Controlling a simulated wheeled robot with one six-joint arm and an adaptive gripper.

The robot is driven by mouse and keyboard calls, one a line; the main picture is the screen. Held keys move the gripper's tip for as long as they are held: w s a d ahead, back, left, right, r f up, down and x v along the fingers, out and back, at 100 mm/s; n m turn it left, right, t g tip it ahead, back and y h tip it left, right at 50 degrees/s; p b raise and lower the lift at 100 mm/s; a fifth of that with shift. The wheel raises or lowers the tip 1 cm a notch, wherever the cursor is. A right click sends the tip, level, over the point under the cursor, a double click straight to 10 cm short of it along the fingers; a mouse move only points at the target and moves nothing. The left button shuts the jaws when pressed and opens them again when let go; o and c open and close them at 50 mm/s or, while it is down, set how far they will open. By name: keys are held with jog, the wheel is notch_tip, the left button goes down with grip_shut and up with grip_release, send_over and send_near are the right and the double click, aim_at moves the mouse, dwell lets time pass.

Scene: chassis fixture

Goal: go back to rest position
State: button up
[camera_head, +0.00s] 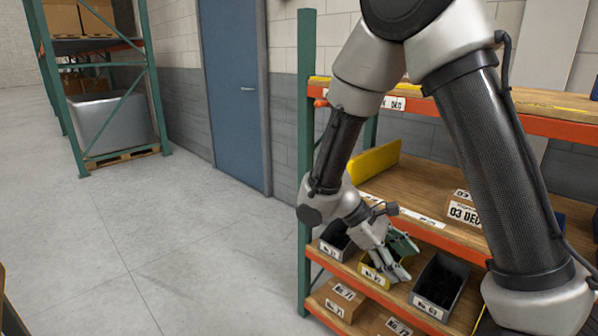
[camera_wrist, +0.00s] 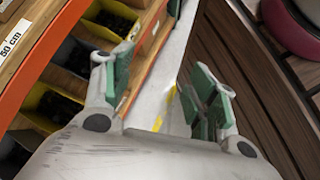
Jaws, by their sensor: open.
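My gripper (camera_head: 398,262) is at the end of my bent arm, in front of the lower part of the shelf rack on the right. In the wrist view my gripper (camera_wrist: 165,88) shows two green-padded fingers spread wide apart. Nothing is between them; the pale floor and a yellow line show in the gap. In the head view my gripper partly hides a yellow bin (camera_head: 374,277) on the shelf.
The rack's green post (camera_head: 305,160) stands left of my arm. A black bin (camera_head: 440,285) and cardboard boxes (camera_head: 340,300) sit on its lower shelves. A blue door (camera_head: 235,90) is behind. The grey floor (camera_head: 170,240) to the left is clear.

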jog(key=s+d+r+m+t+y, duration=0.4)
jog(key=s+r, duration=0.1)
jog(key=r, duration=0.5)
jog(key=s+d+r+m+t+y, duration=0.4)
jog(key=s+d+r+m, duration=0.1)
jog(key=r, duration=0.5)
jog(key=shift+s+m+y, duration=0.3)
